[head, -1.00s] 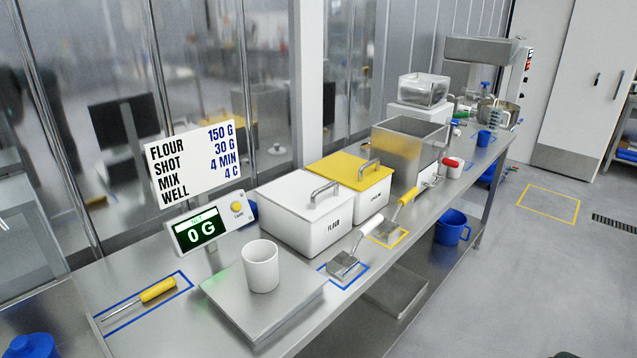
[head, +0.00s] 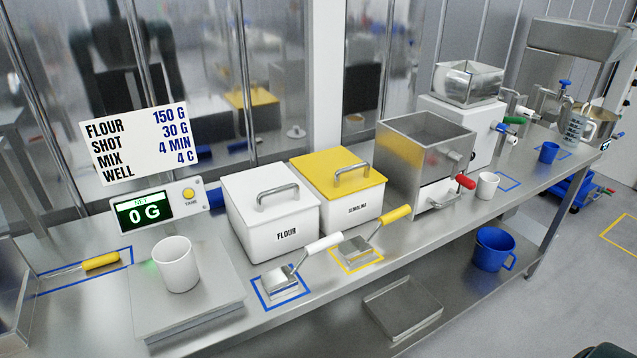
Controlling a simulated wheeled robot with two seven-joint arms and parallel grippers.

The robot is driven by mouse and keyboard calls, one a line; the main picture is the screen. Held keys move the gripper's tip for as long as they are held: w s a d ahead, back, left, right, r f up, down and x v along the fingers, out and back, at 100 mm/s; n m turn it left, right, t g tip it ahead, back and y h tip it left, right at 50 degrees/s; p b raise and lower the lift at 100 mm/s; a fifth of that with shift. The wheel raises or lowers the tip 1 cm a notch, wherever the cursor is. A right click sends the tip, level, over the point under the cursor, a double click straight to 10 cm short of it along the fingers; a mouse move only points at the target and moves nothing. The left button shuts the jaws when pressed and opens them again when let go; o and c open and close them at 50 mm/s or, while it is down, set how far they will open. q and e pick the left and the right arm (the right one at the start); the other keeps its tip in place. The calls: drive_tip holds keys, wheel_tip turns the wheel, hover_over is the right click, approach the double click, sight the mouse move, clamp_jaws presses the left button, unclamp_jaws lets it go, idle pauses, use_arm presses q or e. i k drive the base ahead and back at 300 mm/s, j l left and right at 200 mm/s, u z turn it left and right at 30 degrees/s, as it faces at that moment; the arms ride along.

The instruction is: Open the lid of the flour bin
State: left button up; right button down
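The flour bin (head: 272,225) is a white box labelled FLOUR on the steel bench, in the middle of the head view. Its white lid (head: 250,192) lies flat on top and looks closed, with a metal bar handle (head: 278,190) across it. Neither of my grippers shows in the head view.
The yellow-lidded semolina bin (head: 338,183) stands close on the right. White- and yellow-handled scoops (head: 283,284) (head: 358,247) lie in front. Left are a scale plate with a white cup (head: 175,264) and a 0 G display (head: 145,211). A steel hopper box (head: 425,150) stands further right.

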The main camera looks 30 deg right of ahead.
sight(261, 195)
drive_tip(key=k+l, duration=0.1)
drive_tip(key=l, duration=0.45)
drive_tip(key=k+l, duration=0.1)
drive_tip(key=l, duration=0.5)
drive_tip(key=k+l, duration=0.1)
drive_tip(key=l, duration=0.45)
